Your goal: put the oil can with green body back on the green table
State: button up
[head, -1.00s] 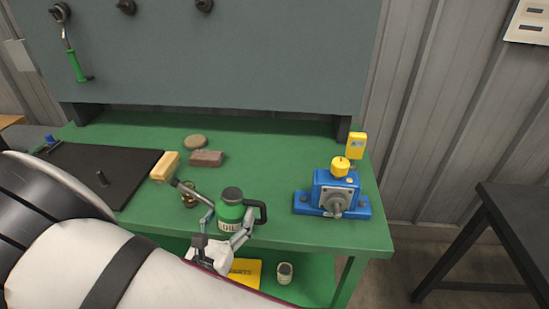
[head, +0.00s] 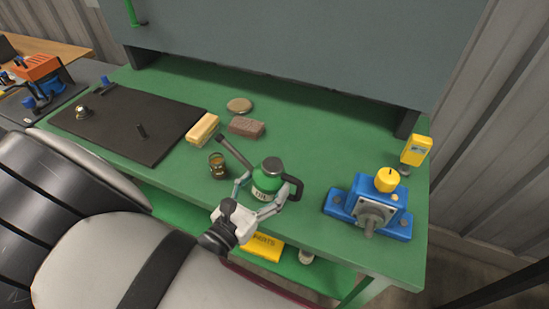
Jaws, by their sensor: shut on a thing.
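The oil can with green body (head: 268,180) has a dark cap, a black handle on its right and a long dark spout pointing up and left. My gripper (head: 257,200) is shut on its body from the front. The can shows over the front part of the green table (head: 305,125). I cannot tell whether its base touches the table top, since my gripper hides its lower part.
A small brown jar (head: 217,166) stands just left of the can. A blue vise-like device (head: 370,207) stands right. A black mat (head: 120,118) lies left.

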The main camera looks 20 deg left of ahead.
jog(key=w+b, duration=0.1)
jog(key=w, duration=0.2)
jog(key=w+a+f+b, duration=0.1)
jog(key=w+b, duration=0.1)
jog(key=w, duration=0.2)
jog(key=w+a+b, duration=0.1)
jog(key=w, duration=0.3)
jog(key=shift+w+a+f+b, duration=0.1)
jog(key=shift+a+f+b, duration=0.1)
jog(key=shift+b, duration=0.2)
jog(key=shift+w+a+b, duration=0.15)
jog(key=shift+w+b, duration=0.15)
jog(key=shift+w, duration=0.4)
jog(key=shift+w+a+f+b, duration=0.1)
jog(key=shift+w+a+b, duration=0.1)
jog(key=shift+w+b, duration=0.7)
jog(key=f, duration=0.1)
jog(key=f+b, duration=0.1)
jog(key=shift+w+f, duration=0.2)
jog(key=shift+f, duration=0.35)
jog(key=shift+s, duration=0.1)
jog(key=shift+f, duration=0.3)
